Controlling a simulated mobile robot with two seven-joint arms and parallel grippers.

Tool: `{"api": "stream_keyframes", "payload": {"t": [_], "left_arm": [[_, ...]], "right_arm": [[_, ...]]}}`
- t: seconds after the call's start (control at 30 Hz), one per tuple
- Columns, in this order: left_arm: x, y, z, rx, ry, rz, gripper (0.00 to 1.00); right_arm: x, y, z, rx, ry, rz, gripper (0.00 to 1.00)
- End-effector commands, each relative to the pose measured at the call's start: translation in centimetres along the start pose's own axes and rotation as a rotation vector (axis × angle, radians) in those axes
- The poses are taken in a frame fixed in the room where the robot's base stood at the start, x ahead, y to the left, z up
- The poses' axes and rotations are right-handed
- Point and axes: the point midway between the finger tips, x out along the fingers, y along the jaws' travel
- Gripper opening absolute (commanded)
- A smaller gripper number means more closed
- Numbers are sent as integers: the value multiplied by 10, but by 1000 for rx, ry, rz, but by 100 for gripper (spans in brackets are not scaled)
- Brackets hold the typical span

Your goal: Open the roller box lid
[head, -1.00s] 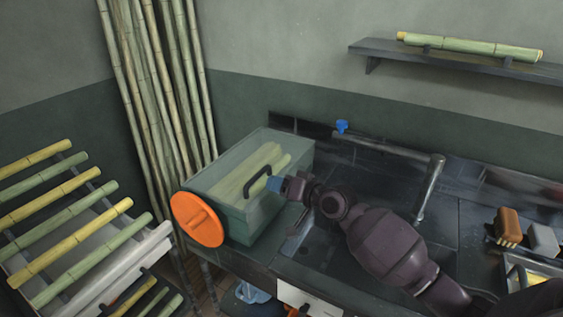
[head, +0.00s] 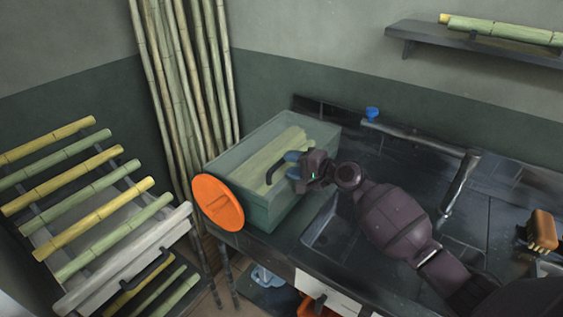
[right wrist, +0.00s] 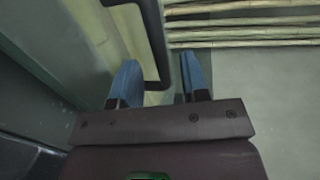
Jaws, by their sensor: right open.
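The roller box (head: 270,205) is a green, see-through box on the counter, with bamboo-like stalks showing inside. Its lid (head: 313,129) looks shut. A black bar handle (head: 276,172) stands on it and also shows in the right wrist view (right wrist: 158,45). My right gripper (head: 291,164) is at the far right end of the handle, with its blue fingers apart. In the right wrist view the gripper (right wrist: 158,78) is open, and the handle's near corner shows between the fingers. I cannot tell whether they touch it. My left gripper is out of view.
An orange disc (head: 217,203) is on the box's front left. A sink (head: 325,225) and a tap (head: 459,183) are right of the box. A rack of stalks (head: 95,215) stands left. Tall stalks (head: 185,80) lean behind. A shelf (head: 480,45) is on the wall.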

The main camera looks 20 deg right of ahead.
Motion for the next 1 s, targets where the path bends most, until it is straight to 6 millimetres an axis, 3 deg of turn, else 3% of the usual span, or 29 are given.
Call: {"api": "stream_keyframes", "payload": {"t": [0.1,0.3,0.67,0.93,1.0], "left_arm": [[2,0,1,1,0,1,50],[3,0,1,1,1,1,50],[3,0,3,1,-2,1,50],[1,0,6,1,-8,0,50],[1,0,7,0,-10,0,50]], "right_arm": [[18,0,0,1,0,-1,41],[36,0,0,0,0,1,41],[40,0,0,-1,0,0,41],[40,0,0,-1,0,0,3],[39,0,0,-1,0,0,0]]}}
